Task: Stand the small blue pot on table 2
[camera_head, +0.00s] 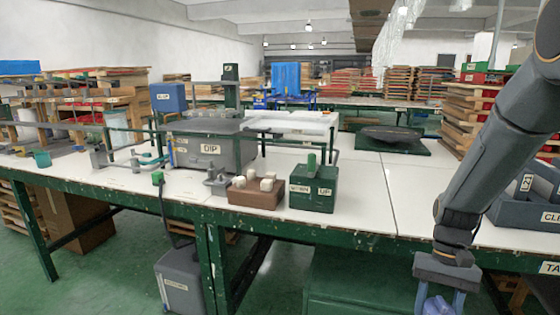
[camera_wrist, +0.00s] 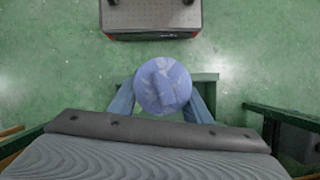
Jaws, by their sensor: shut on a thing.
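The small blue pot (camera_wrist: 163,86) shows from above in the wrist view, round and mottled pale blue, with a raised knob or handle across its top. My gripper (camera_wrist: 162,102) is shut on it, with one finger on each side. In the head view my gripper (camera_head: 440,292) hangs at the lower right, in front of the table edge, and the pot (camera_head: 437,306) is cut off by the bottom of the picture. Green floor shows around the pot in the wrist view. A long white-topped table (camera_head: 350,217) with a green frame stands behind my gripper; its right-hand label is cut off.
On the table stand a grey DIP tank (camera_head: 210,148), a brown block with pale knobs (camera_head: 255,193), a green box (camera_head: 313,188), a dark round turntable (camera_head: 390,138) and a grey bin (camera_head: 530,205) at right. The tabletop between green box and bin is clear.

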